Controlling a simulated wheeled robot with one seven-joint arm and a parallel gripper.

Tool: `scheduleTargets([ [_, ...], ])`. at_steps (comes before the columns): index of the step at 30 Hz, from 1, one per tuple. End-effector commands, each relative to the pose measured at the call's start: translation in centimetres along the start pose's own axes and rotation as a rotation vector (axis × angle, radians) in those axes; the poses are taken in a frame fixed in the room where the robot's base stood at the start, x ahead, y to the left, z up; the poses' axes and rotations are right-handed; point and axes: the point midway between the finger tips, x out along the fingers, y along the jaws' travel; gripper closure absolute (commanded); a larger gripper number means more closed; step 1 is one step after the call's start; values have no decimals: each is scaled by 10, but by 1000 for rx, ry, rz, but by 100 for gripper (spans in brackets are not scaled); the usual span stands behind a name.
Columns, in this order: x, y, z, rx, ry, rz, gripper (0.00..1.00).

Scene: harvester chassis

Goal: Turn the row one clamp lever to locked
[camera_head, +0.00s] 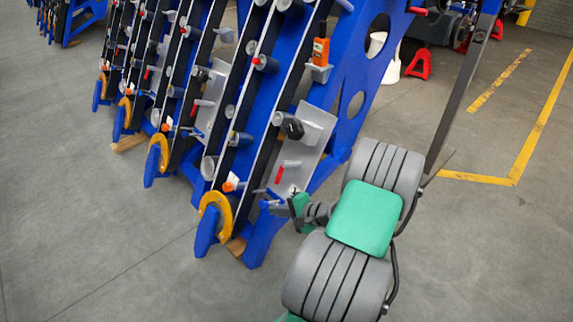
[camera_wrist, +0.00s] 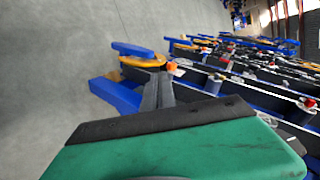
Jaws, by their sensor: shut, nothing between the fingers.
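Several blue row units stand side by side. The nearest one has a grey plate (camera_head: 312,138) carrying a short red-handled lever (camera_head: 280,174) and a black knob (camera_head: 292,128). Similar red levers show on the rows behind. I cannot tell which one is the row one clamp lever or read its setting. My gripper (camera_head: 272,203) is shut and empty, just below the red-handled lever on the nearest row, in front of its lower end. Contact cannot be made out. In the wrist view my dark fingers (camera_wrist: 158,92) point toward the lower end of the nearest row.
A yellow-orange ring (camera_head: 224,208) and blue pointed tip (camera_head: 206,232) stand at the nearest row's foot, left of my gripper. An orange handheld device (camera_head: 321,50) sits higher up. A red stand (camera_head: 419,63) is at the back right. Grey floor on the left is clear.

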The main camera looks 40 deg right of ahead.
Motion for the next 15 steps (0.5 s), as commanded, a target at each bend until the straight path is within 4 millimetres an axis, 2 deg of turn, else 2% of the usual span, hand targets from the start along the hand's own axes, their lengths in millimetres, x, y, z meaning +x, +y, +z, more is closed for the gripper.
scheduleTargets([
  [1, -30, -7, -24, 134, 68, -108, 100],
  [3, -56, -6, -50, 266, 140, -240, 100],
  [6, -81, -4, -70, 367, 198, -354, 100],
  [8, -84, -3, -75, 389, 212, -381, 100],
  [10, -80, -3, -78, 393, 212, -387, 100],
  [15, -52, -11, -84, 385, 208, -383, 100],
])
